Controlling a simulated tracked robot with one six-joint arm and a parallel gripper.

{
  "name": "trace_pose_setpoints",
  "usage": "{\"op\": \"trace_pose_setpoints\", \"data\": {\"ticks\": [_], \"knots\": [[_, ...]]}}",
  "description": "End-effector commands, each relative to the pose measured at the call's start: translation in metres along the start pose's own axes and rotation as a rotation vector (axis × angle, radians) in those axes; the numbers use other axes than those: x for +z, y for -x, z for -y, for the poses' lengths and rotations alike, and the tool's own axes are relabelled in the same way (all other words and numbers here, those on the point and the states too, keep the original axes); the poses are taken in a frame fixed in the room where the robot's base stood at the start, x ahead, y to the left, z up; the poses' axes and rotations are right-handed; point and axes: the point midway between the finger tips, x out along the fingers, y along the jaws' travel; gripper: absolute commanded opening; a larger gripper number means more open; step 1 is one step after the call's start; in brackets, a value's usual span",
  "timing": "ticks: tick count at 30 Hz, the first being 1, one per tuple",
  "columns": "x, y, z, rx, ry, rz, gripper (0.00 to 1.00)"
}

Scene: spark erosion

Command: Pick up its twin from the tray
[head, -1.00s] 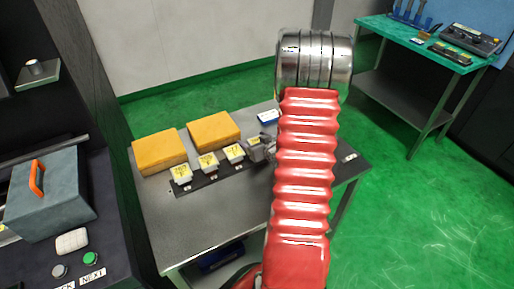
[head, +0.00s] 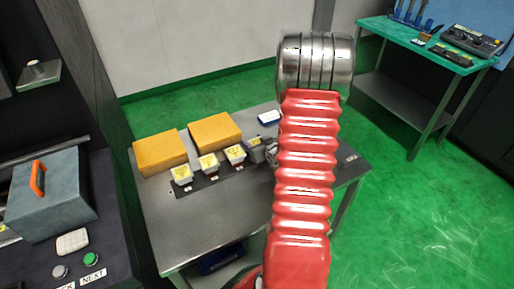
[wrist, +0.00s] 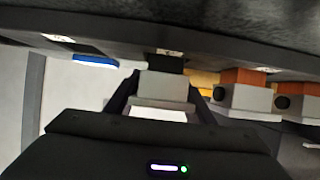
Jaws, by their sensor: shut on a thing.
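A row of pale blocks with yellow tops (head: 209,163) stands on a dark tray (head: 198,183) on the metal table. In the wrist view, which is upside down, my gripper (wrist: 162,88) is shut on a pale grey block (wrist: 163,86) between its two dark fingers. A dark part of this block points toward the tabletop; whether it touches cannot be told. Another pale block with an orange part (wrist: 245,98) is beside it. In the head view my gripper (head: 261,150) is at the right end of the row, partly hidden by my red arm.
Two orange boxes (head: 161,152) lie behind the row on the table (head: 215,215). A small blue and white item (head: 269,117) lies at the back. A green bench (head: 430,45) stands at the right. The table's front is clear.

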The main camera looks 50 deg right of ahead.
Motion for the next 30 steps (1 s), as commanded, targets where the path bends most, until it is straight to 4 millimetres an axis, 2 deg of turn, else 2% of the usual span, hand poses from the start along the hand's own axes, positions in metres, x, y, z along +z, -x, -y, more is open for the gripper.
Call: {"op": "trace_pose_setpoints", "data": {"ticks": [11, 30], "knots": [[-0.012, 0.005, 0.0, 0.001, 0.002, -0.003, 0.17], [-0.084, 0.04, 0.0, 0.0, 0.002, -0.003, 0.17]]}}
